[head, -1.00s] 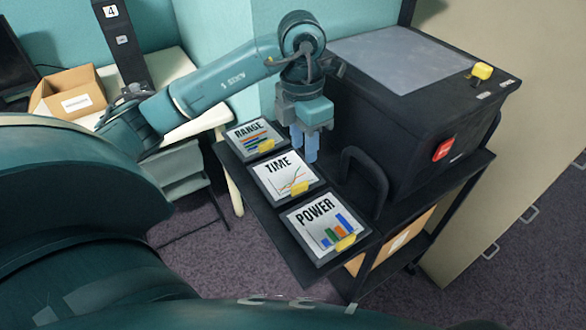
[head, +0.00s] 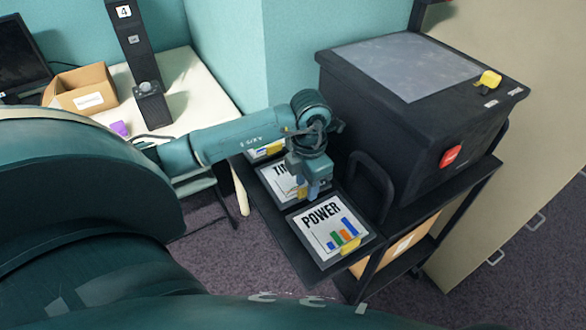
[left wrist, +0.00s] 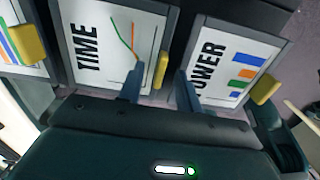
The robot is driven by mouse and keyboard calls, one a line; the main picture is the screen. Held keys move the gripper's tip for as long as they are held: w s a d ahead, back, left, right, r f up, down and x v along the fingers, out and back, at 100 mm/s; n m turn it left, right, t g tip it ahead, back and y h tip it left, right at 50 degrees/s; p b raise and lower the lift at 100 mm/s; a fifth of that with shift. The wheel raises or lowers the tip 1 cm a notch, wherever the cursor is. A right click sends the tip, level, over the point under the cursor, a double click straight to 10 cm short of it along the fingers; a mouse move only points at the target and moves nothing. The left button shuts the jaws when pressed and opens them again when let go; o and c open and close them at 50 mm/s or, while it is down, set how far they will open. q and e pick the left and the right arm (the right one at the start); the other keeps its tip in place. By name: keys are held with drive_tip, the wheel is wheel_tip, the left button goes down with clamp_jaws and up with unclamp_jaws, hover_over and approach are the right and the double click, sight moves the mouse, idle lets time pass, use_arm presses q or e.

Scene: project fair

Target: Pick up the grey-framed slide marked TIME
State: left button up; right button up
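The grey-framed TIME slide (head: 277,187) lies on the black cart's shelf, between the RANGE and POWER slides. My left gripper hides its right part in the head view. In the left wrist view the TIME slide (left wrist: 90,45) shows its lettering, line graph and a yellow tab (left wrist: 161,68) on its edge. My left gripper (head: 313,190) is over that edge. Its two blue fingers (left wrist: 158,78) are apart, with the yellow tab in the gap between them. Whether they touch the slide cannot be told. My right gripper is out of view.
The POWER slide (head: 318,230) lies close in front, and the RANGE slide (head: 264,152) is partly hidden behind my arm. A large black box (head: 420,130) and a black cart handle (head: 375,175) stand close on the right. A cardboard box (head: 80,88) sits on the white table.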

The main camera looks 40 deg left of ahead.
use_arm(q)
drive_tip(key=shift+f, duration=0.3)
drive_tip(key=shift+c, duration=0.4)
clamp_jaws()
